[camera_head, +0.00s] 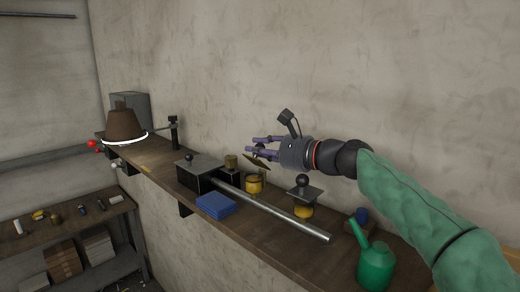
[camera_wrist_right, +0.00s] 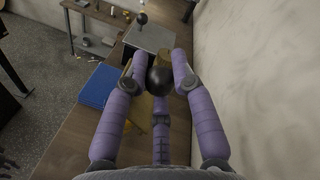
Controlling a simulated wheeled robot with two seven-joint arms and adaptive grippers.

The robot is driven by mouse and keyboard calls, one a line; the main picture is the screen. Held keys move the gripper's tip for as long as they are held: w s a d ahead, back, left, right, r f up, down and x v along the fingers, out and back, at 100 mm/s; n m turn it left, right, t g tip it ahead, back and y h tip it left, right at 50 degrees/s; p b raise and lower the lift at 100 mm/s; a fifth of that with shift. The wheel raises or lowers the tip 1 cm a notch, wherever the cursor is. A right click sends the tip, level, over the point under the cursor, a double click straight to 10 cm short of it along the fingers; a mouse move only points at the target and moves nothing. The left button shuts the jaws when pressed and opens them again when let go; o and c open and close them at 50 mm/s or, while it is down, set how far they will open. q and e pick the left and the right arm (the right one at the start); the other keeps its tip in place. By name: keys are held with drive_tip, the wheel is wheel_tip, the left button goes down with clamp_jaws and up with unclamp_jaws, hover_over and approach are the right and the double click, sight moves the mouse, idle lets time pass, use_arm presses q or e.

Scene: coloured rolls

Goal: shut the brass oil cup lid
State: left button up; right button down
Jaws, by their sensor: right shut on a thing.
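The brass oil cup (camera_head: 254,185) stands on the wooden shelf. Its brownish lid (camera_head: 256,162) is tilted up above it, open. My right gripper (camera_head: 263,147) reaches in from the right, just above the lid. In the right wrist view, its three purple fingers (camera_wrist_right: 160,85) are closed around a round black knob (camera_wrist_right: 159,80). Brass-coloured surface shows behind the knob, partly hidden by the fingers. A second yellow cup (camera_head: 303,212) stands to the right under a dark square lid (camera_head: 304,193) with a black knob. My left gripper is not in view.
A dark box with a grey lid (camera_head: 200,164) and a blue block (camera_head: 216,205) are left of the cup. A long metal bar (camera_head: 285,216) lies in front. A green watering can (camera_head: 375,262) stands at the right. The wall is close behind.

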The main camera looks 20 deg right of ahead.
drive_tip(key=c, duration=1)
unclamp_jaws()
drive_tip(key=shift+f, duration=0.1)
drive_tip(key=v, duration=1.2)
